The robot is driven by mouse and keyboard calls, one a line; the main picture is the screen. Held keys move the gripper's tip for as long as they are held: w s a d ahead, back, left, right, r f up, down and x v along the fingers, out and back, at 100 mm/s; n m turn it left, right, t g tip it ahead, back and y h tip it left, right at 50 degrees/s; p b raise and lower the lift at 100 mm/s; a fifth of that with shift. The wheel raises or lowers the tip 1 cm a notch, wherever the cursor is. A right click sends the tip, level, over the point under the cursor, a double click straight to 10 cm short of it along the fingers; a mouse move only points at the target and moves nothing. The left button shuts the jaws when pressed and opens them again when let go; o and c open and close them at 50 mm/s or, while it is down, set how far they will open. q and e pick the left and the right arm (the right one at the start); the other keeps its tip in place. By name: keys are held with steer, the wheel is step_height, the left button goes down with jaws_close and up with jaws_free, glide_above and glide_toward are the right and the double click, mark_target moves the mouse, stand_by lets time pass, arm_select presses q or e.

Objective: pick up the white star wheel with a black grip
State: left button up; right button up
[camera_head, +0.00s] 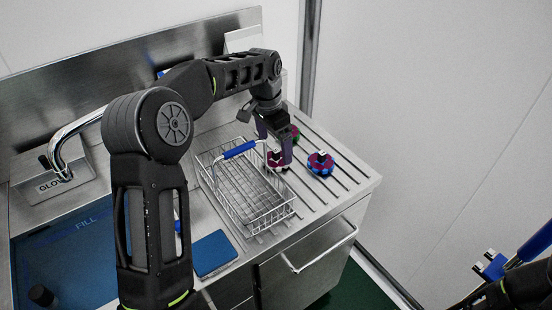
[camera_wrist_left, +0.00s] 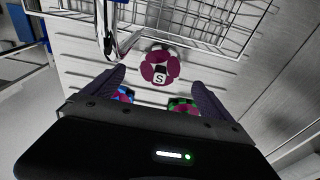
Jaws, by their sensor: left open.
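The white star wheel with maroon lobes (camera_wrist_left: 160,66) lies on the ribbed steel drainboard beside the wire basket; a black mark and an "S" show at its middle. In the head view the wheel (camera_head: 278,163) is partly hidden by my left gripper (camera_head: 275,152). My left gripper is open and points down at it. In the left wrist view the wheel lies just beyond and between the fingertips (camera_wrist_left: 159,79), with no visible grasp. A dark right arm part shows at the lower right of the head view; its gripper cannot be made out.
A blue star wheel (camera_head: 320,163) lies right of the gripper and a green one (camera_head: 295,133) behind it. The wire basket (camera_head: 240,195) with a blue-gripped handle (camera_head: 239,149) stands close on the left. The drainboard (camera_head: 335,190) is free toward its right edge.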

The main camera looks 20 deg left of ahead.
mark_target(276, 150)
arm_select(q)
steer(key=f, duration=0.4)
steer(key=shift+w+d+p, duration=0.15)
steer(key=shift+w+p, duration=0.1)
steer(key=shift+p, duration=0.1)
steer(key=c, duration=1.4)
steer(key=shift+c, duration=0.2)
step_height(276, 150, up, 10)
steer(key=shift+b, duration=0.5)
